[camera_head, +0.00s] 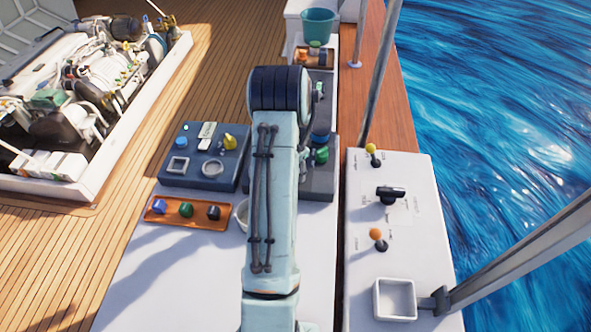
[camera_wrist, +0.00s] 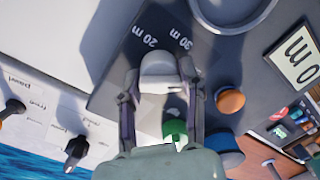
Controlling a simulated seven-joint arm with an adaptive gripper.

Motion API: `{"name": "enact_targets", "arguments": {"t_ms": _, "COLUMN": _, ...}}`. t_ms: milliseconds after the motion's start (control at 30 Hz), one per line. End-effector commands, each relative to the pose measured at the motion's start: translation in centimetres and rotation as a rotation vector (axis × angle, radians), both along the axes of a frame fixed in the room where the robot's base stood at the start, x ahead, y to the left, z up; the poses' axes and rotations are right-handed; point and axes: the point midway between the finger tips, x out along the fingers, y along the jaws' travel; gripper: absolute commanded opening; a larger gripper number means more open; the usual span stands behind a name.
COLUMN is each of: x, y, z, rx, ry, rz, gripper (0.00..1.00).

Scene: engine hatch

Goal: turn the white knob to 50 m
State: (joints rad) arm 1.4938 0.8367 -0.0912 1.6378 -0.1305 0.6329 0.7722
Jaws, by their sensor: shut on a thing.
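The white knob (camera_wrist: 160,70) stands on a dark grey panel (camera_wrist: 120,65) in the wrist view. The printed marks "20 m" and "30 m" show on the panel just beyond it; no 50 m mark is visible. My gripper (camera_wrist: 160,82) has one finger on each side of the knob and is shut on it. Where the knob's pointer faces cannot be told. In the head view my arm hides the knob and the gripper; only part of the dark grey panel (camera_head: 318,186) shows beside the arm.
A green knob (camera_wrist: 175,130), a blue knob (camera_wrist: 222,145) and an orange knob (camera_wrist: 230,100) sit close to my gripper. A sign (camera_wrist: 295,55) lies to the right. A white console (camera_head: 405,250) with a black switch (camera_head: 388,195) and small levers stands right of my arm.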

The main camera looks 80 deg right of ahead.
Motion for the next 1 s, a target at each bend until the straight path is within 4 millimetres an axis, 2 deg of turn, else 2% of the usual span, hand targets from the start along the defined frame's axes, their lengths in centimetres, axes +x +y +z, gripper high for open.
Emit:
{"name": "enact_targets", "arguments": {"t_ms": 600, "x": -0.49, "y": 0.01, "z": 0.03, "rx": 0.000, "ry": 0.008, "rz": -0.047, "gripper": 0.02}}
{"name": "enact_targets", "arguments": {"t_ms": 633, "x": -0.48, "y": 0.01, "z": 0.03, "rx": 0.000, "ry": 0.008, "rz": -0.047, "gripper": 0.48}}
{"name": "enact_targets", "arguments": {"t_ms": 700, "x": -0.42, "y": 0.02, "z": 0.03, "rx": 0.001, "ry": 0.007, "rz": -0.046, "gripper": 0.63}}
{"name": "enact_targets", "arguments": {"t_ms": 1000, "x": -0.17, "y": 0.03, "z": 0.10, "rx": 0.001, "ry": 0.003, "rz": -0.041, "gripper": 0.63}}
